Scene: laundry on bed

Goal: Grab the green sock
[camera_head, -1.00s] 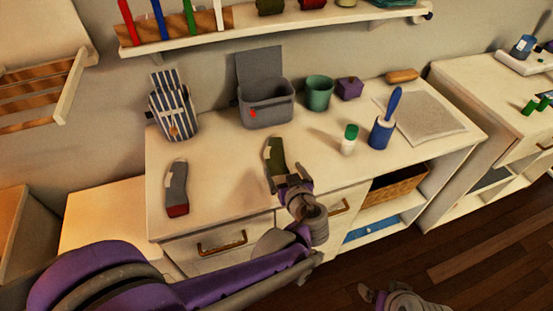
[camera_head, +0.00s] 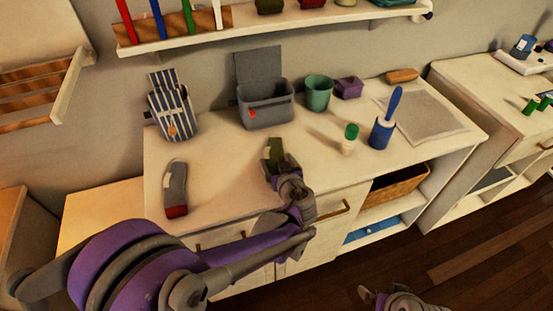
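The green sock (camera_head: 274,153), dark olive with a pale label, lies on the white dresser top (camera_head: 228,165) near its front edge. My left gripper (camera_head: 284,181) is at the sock's near end and covers that part. I cannot see whether its fingers are apart or closed on the fabric. A grey sock (camera_head: 176,184) with a red end and a pale label lies to the left, apart from the gripper. My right gripper (camera_head: 374,296) is low at the bottom edge, over the floor and away from the dresser; its finger opening is unclear.
A striped holder (camera_head: 172,110), a grey open-lidded bin (camera_head: 266,105), a green cup (camera_head: 319,93) and a purple box (camera_head: 348,87) stand along the back. A green-capped bottle (camera_head: 349,140) and blue lint roller (camera_head: 382,130) stand right of the sock. A shelf (camera_head: 290,28) hangs above.

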